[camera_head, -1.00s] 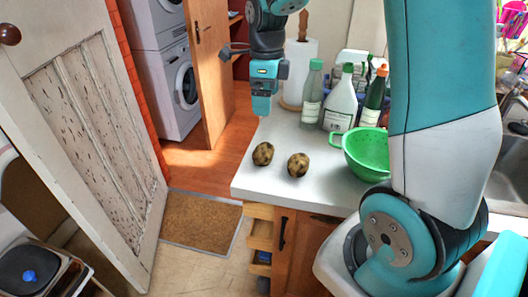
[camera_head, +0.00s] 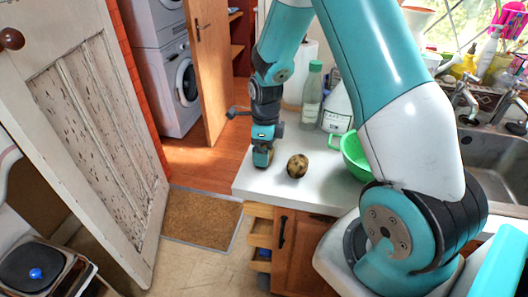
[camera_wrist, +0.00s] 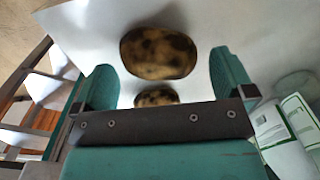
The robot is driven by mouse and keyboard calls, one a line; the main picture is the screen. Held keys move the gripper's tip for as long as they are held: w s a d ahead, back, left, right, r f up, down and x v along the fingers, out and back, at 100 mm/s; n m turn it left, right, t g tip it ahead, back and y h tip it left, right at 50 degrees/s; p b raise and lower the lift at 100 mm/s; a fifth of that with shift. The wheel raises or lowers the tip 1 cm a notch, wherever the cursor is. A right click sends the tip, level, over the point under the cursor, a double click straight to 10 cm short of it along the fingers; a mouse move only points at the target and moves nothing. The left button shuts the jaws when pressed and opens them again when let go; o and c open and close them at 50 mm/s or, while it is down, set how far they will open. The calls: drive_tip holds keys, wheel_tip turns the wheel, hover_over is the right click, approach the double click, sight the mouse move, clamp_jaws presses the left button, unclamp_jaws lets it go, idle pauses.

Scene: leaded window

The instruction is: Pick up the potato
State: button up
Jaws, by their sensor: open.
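Two brown, dark-speckled potatoes are on the white counter. The right potato (camera_head: 297,165) shows whole in the head view. The left one is almost wholly hidden there by my gripper (camera_head: 263,158), which points down at its place near the counter's left end. In the wrist view, one potato (camera_wrist: 158,52) lies between and slightly beyond the open teal fingertips (camera_wrist: 162,62), with room on both sides. The other potato (camera_wrist: 157,96) shows lower, partly covered by the gripper's dark bar. My gripper is empty; whether a finger touches the counter I cannot tell.
A green colander (camera_head: 354,157) stands right of the potatoes, partly behind my arm. Bottles (camera_head: 312,96) and a paper roll (camera_head: 303,72) stand behind. The counter's front edge drops to wooden drawers (camera_head: 258,232). Counter between the right potato and colander is clear.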

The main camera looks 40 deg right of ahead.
wheel_tip(320, 180, down, 2)
drive_tip(key=shift+f, duration=0.1)
drive_tip(key=shift+c, duration=0.2)
drive_tip(key=c, duration=0.8)
